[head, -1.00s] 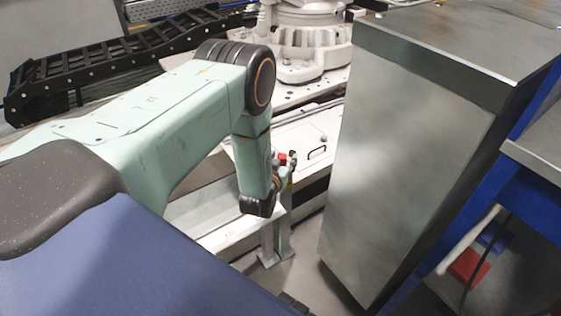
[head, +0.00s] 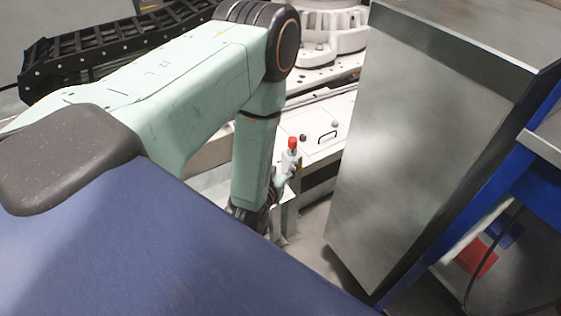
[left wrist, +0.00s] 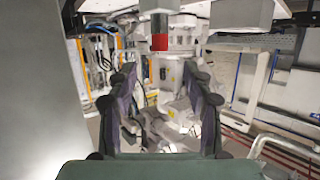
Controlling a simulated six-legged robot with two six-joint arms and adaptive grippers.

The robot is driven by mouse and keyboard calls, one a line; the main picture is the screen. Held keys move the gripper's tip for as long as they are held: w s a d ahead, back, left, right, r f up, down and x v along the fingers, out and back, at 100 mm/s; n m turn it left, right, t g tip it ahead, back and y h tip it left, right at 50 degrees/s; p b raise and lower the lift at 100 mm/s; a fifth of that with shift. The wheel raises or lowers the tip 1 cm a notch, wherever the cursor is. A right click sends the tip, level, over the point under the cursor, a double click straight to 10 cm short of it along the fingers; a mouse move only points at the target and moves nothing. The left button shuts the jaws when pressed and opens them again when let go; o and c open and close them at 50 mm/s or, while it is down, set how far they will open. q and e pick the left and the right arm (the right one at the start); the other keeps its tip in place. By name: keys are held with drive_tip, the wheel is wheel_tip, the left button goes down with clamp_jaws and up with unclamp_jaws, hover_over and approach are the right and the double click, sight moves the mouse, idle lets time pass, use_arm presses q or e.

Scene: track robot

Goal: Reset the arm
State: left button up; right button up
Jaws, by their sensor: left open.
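My left arm (head: 170,90) reaches in from the left of the head view, with its elbow raised and its forearm (head: 255,160) hanging down. My left gripper shows in the left wrist view (left wrist: 160,68), its two dark fingers spread wide with nothing between them. In the head view the gripper is mostly hidden behind the forearm and wrist. A red-topped white post (head: 292,145) shows just beyond the wrist, and a red-ended part (left wrist: 159,42) shows beyond the fingertips in the left wrist view. My right gripper is in neither view.
A tall grey metal cabinet (head: 420,140) stands close to the right of the forearm. A white machine base (head: 330,40) and a black cable chain (head: 110,50) lie behind. A blue frame (head: 540,190) stands at far right. A narrow floor gap (head: 315,235) lies between wrist and cabinet.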

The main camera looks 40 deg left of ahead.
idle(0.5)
use_arm(q)
drive_tip(key=s+d+f+g+h+p, duration=0.1)
drive_tip(key=s+d+f+g, duration=0.1)
drive_tip(key=s+f, duration=0.15)
drive_tip(key=s+d+f+m+g+h, duration=0.1)
drive_tip(key=s+f+g, duration=0.15)
drive_tip(key=s, duration=0.25)
drive_tip(key=s+d+f+g+h+p, duration=0.1)
drive_tip(key=s+d+f+g, duration=0.1)
drive_tip(key=s+g, duration=0.15)
drive_tip(key=s+d+r+m+g+p, duration=0.1)
drive_tip(key=s+d+r+g+p, duration=0.1)
drive_tip(key=s, duration=0.6)
drive_tip(key=s+d+r+m+g+h+p, duration=0.1)
drive_tip(key=s+d+r+g+p, duration=0.1)
drive_tip(key=s+r, duration=0.4)
drive_tip(key=s+g+p, duration=0.1)
drive_tip(key=s+p, duration=0.1)
drive_tip(key=s, duration=0.1)
drive_tip(key=shift+s+d+g+h, duration=0.15)
drive_tip(key=shift+d+g+h, duration=0.15)
drive_tip(key=shift+d+g, duration=0.1)
drive_tip(key=shift+a, duration=0.1)
